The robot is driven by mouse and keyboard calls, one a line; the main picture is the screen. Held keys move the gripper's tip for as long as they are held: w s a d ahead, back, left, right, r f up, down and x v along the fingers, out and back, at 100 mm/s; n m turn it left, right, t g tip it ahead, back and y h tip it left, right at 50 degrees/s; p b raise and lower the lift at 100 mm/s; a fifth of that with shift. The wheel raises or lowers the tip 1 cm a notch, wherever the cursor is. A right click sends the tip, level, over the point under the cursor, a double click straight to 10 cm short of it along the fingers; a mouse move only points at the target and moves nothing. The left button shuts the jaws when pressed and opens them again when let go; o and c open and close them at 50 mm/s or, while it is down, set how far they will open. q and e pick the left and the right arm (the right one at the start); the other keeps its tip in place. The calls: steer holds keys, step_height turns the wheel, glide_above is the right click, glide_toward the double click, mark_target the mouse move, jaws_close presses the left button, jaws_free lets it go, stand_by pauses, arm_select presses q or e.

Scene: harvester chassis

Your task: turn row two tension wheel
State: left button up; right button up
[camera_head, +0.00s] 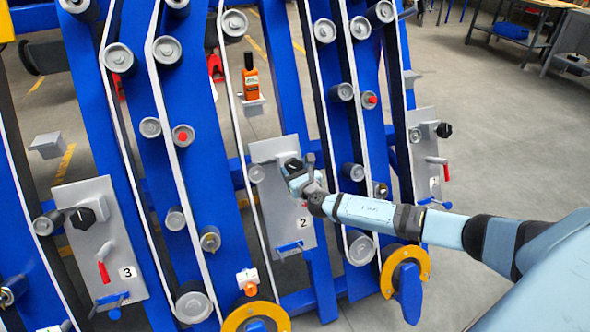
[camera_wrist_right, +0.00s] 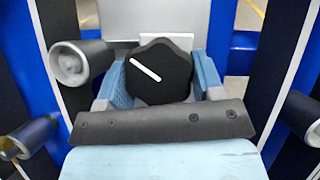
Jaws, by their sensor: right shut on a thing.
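The row two plate (camera_head: 281,212) is a grey panel marked "2" in the middle of the head view. Its black tension wheel (camera_head: 292,163) is near the plate's top and partly hidden by my right gripper (camera_head: 305,175). In the right wrist view the wheel (camera_wrist_right: 158,82) is a black knob with a white line slanting from upper left to lower right. The blue fingers of my right gripper (camera_wrist_right: 160,83) are shut on it, one on each side. My left gripper is in neither view.
A grey roller (camera_wrist_right: 72,64) stands just left of the wheel. Plate "3" (camera_head: 125,235) with its own black knob is at left, and another plate (camera_head: 428,160) is at right. An orange bottle (camera_head: 250,78) stands on a small ledge above. Blue beams and white belts surround the plates.

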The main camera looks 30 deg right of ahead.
steer(key=m+h, duration=0.1)
steer(key=m, duration=0.1)
steer(key=m+h, duration=0.1)
steer(key=m, duration=0.2)
steer(key=shift+a+g+h, duration=0.2)
steer(key=shift+g+h, duration=0.1)
steer(key=shift+h, duration=0.1)
steer(key=m+g+h+p, duration=0.1)
steer(key=m+h, duration=0.1)
steer(key=m, duration=0.2)
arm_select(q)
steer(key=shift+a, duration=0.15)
arm_select(e)
steer(key=shift+m+g+h, duration=0.5)
steer(key=shift+m+g, duration=0.2)
steer(key=shift+m, duration=0.6)
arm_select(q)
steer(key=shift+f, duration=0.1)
arm_select(e)
steer(key=shift+m, duration=0.3)
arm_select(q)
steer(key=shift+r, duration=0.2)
arm_select(e)
steer(key=o, duration=0.9)
